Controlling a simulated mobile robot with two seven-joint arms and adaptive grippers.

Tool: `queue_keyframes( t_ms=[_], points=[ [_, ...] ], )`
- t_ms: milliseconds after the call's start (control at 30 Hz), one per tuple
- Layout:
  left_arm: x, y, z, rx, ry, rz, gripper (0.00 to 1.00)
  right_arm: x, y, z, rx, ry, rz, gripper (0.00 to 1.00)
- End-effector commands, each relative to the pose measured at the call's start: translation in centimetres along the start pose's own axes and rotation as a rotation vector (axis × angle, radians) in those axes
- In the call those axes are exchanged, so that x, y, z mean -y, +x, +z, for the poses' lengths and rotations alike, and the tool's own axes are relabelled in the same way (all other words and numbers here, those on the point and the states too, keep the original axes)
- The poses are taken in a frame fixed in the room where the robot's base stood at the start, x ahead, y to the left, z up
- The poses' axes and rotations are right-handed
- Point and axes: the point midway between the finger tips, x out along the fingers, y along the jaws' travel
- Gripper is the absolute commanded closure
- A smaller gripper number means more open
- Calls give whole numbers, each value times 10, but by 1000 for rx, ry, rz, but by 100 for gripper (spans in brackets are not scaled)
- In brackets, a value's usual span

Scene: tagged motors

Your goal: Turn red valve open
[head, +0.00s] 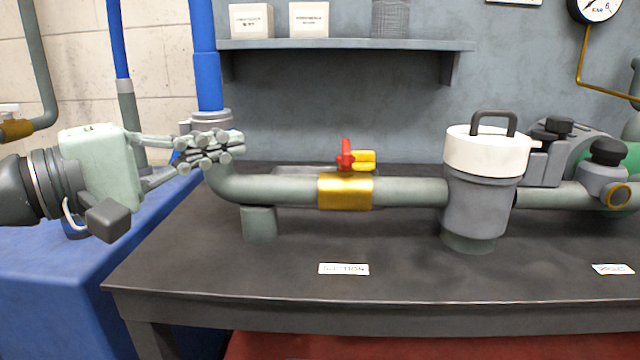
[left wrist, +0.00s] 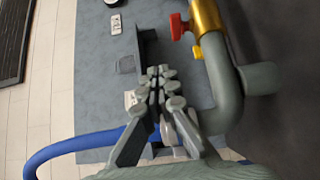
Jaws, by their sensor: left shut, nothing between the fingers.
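The red valve (head: 346,156) sits on top of a brass-coloured fitting (head: 345,190) on the grey pipe, with a yellow part (head: 363,160) beside it on the right. In the left wrist view the red valve (left wrist: 178,26) shows at the upper right, beside the brass fitting (left wrist: 205,15). My left gripper (head: 222,148) is shut and empty, to the left of the valve and apart from it, by the pipe's bend. In the left wrist view its fingers (left wrist: 160,82) are together, beside the grey pipe. My right gripper is not in view.
The pipe runs over a dark table (head: 400,270) into a white-topped canister (head: 485,160) right of the valve. A blue pipe (head: 206,60) rises behind my left gripper. A shelf (head: 345,44) with boxes hangs above. A label (head: 343,269) lies in front.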

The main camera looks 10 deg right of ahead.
Motion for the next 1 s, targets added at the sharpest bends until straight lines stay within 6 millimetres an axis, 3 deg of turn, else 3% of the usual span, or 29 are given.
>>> queue_keyframes(
  t_ms=[33,100,200,333,467,867,1000],
  points=[
    [19,0,0,0,-1,0,100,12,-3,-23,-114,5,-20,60],
    [28,0,0,0,0,0,100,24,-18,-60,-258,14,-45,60],
    [36,0,0,0,0,0,100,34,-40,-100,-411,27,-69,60],
    [37,4,0,0,-1,1,100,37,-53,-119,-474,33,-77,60],
    [35,20,0,2,-2,2,100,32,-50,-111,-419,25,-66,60],
    [35,103,1,3,-2,1,100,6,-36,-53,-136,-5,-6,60],
    [35,117,18,4,-3,2,100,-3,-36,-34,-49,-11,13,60]
  ],
)
